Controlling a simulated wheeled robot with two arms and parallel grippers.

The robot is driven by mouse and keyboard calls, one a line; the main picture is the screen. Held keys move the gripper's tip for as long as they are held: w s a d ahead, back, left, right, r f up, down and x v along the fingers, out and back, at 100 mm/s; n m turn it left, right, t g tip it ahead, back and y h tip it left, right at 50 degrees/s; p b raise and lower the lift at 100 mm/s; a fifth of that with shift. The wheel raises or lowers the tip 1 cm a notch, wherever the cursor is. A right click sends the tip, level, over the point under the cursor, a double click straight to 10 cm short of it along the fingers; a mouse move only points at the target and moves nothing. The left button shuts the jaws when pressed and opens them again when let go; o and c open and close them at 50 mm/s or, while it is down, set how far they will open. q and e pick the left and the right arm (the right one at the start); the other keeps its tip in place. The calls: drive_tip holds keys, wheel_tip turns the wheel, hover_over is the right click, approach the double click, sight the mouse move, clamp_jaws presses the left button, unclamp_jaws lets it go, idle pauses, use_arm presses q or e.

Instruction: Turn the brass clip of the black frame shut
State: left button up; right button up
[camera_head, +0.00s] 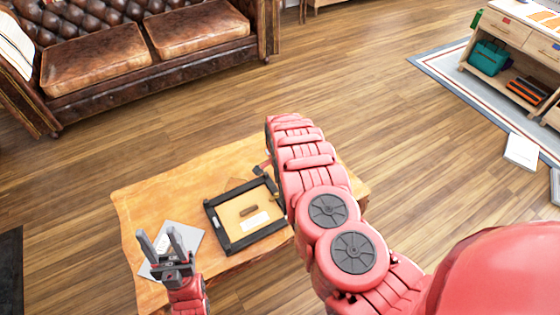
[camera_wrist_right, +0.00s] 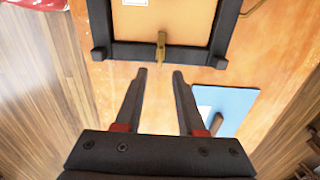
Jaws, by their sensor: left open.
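The black frame (camera_head: 217,229) lies on the wooden table with its tan backing (camera_head: 234,213) facing up. A white label and a small dark piece show on the backing. In the right wrist view the brass clip (camera_wrist_right: 161,46) sits at the middle of the frame's near bar (camera_wrist_right: 130,51), its length running across the bar. My right gripper (camera_wrist_right: 159,73) is open and empty, with its fingertips just short of the clip, one to either side. My right arm hides it in the head view. My left gripper (camera_head: 160,238) is open and empty, left of the frame.
A grey sheet (camera_head: 186,235) lies on the table (camera_head: 150,200) by my left gripper. A blue sheet (camera_wrist_right: 235,100) with a dark object on it lies near the right finger in the right wrist view. A brown leather sofa (camera_head: 120,55) stands behind.

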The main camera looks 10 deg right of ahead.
wheel_tip(320, 180, up, 13)
drive_tip(key=p, duration=0.1)
idle(0.6)
